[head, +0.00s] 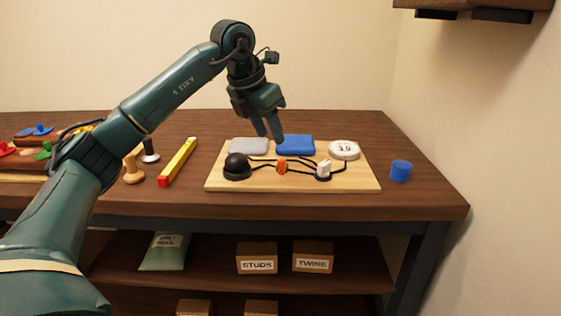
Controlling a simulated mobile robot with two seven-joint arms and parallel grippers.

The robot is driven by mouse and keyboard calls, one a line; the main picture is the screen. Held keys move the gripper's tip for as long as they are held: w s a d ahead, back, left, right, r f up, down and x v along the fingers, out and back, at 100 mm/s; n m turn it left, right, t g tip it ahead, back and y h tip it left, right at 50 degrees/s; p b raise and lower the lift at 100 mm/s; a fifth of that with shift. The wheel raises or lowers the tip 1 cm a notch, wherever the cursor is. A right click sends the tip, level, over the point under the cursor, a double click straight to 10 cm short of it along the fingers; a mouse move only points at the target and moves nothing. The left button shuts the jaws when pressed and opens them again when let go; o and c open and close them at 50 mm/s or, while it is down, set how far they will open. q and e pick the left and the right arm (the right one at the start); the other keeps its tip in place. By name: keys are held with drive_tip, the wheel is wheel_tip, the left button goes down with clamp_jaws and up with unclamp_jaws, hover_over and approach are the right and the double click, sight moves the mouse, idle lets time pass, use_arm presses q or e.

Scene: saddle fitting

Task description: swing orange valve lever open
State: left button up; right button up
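The orange valve lever (282,167) stands on a black line in the middle of a light wooden board (222,181). It looks upright, but it is too small to tell its exact turn. My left gripper (270,137) hangs above the back of the board, fingers pointing down, higher in the picture than the lever and apart from it. Its two fingers show a small gap with nothing seen between them. My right gripper is not in view.
The board also carries a black dome (237,166), a white switch (324,169), a round white gauge (344,150), a grey pad (249,146) and a blue pad (296,145). A yellow bar (179,161) lies left of the board; a blue cylinder (401,171) stands right.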

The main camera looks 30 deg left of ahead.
sight(281, 160)
use_arm(q)
drive_tip(key=b+x, duration=0.1)
drive_tip(key=x, duration=0.7)
drive_tip(key=shift+w+d+f, duration=0.1)
drive_tip(key=shift+w+f, duration=0.05)
drive_tip(key=shift+f, duration=0.1)
clamp_jaws()
